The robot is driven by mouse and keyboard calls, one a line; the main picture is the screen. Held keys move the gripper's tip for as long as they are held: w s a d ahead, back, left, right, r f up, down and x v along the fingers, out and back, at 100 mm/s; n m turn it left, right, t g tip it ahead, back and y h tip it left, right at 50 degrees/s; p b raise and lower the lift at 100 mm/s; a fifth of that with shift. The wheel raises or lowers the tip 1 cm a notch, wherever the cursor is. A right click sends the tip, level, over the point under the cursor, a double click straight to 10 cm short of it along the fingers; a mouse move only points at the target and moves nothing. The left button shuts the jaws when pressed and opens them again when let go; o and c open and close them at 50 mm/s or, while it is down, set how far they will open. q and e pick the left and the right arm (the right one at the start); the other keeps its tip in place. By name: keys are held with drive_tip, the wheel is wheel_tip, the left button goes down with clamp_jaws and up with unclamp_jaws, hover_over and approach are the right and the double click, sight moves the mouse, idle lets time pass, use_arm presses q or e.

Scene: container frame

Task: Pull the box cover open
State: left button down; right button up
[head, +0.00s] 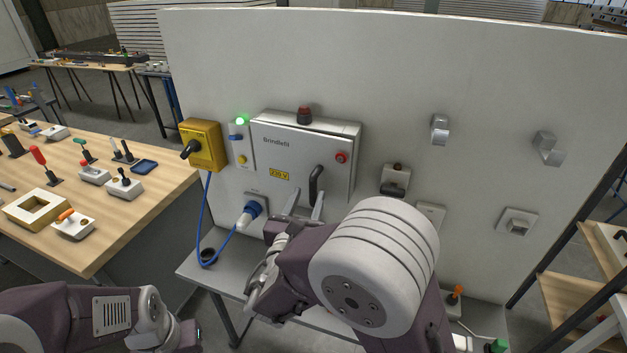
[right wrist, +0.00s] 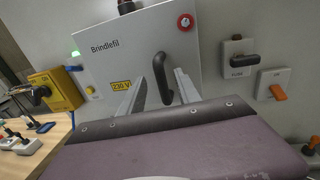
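The box is a light grey cabinet on the white panel, and its cover (head: 288,150) appears shut. The cover bears the name "Brindlefil", a yellow 230 V label and a red button. A black upright handle (head: 316,184) sits low on the cover; it also shows in the right wrist view (right wrist: 161,72). My right gripper (head: 306,198) is open, with its two grey fingers reaching up on either side of the handle in the right wrist view (right wrist: 159,92). I cannot tell whether they touch it. My left arm is at the lower left; its gripper fingers are not visible.
A yellow switch box (head: 201,146) is left of the cover. A blue cable (head: 204,215) hangs below it to a blue plug (head: 249,214). A grey ledge (head: 212,265) runs under the panel. A wooden table (head: 115,215) with several small devices stands left.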

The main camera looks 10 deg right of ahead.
sight(312, 185)
drive_tip(key=p+x, duration=0.1)
drive_tip(key=x, duration=0.4)
drive_tip(key=shift+w+r, duration=0.1)
drive_tip(key=shift+w, duration=0.1)
drive_tip(key=shift+w+d+p, duration=0.3)
drive_tip(key=shift+w, duration=0.1)
drive_tip(key=shift+a, duration=0.1)
drive_tip(key=c, duration=0.7)
clamp_jaws()
